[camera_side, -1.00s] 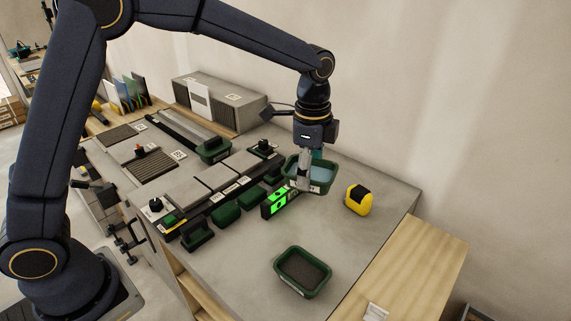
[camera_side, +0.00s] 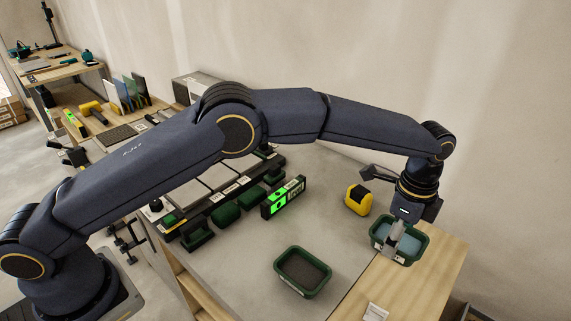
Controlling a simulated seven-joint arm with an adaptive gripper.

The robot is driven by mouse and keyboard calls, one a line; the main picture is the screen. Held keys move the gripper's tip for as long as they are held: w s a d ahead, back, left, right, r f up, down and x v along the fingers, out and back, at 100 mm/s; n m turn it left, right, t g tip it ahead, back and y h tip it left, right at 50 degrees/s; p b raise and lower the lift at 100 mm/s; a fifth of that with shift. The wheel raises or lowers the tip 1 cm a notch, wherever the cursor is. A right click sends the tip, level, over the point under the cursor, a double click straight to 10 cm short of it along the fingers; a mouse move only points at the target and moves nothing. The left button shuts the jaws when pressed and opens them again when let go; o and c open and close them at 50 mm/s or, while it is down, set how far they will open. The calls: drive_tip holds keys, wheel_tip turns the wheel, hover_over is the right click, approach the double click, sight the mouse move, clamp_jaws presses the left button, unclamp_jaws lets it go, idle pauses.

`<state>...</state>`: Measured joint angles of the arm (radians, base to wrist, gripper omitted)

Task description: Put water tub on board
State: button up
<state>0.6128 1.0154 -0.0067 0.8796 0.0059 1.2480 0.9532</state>
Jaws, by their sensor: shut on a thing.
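The water tub (camera_side: 416,247) is a dark green tub with light blue water in it. My gripper (camera_side: 393,245) is shut on its near-left wall. The tub appears level, over the edge between the grey worktop and the wooden board (camera_side: 420,285) at the right. I cannot tell whether its base touches the board or hangs a little above it. The far part of the tub is partly behind my gripper.
Another green tub (camera_side: 303,272) with a dark filling sits on the grey worktop (camera_side: 245,265). A yellow and black item (camera_side: 358,199) stands behind it. A green-lit level (camera_side: 284,197) is beside the tiles. A white label (camera_side: 376,312) lies at the board's front.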

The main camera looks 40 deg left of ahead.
sight(408, 241)
drive_tip(key=w+f, duration=0.1)
drive_tip(key=w+d+f, duration=0.1)
drive_tip(key=f, duration=0.1)
drive_tip(key=shift+w+d+f, duration=0.25)
drive_tip(key=shift+w+f, duration=0.1)
drive_tip(key=shift+w, duration=0.05)
drive_tip(key=shift+f, duration=1.4)
drive_tip(key=shift+f, duration=0.1)
drive_tip(key=o, duration=1.3)
drive_tip(key=shift+f, duration=0.1)
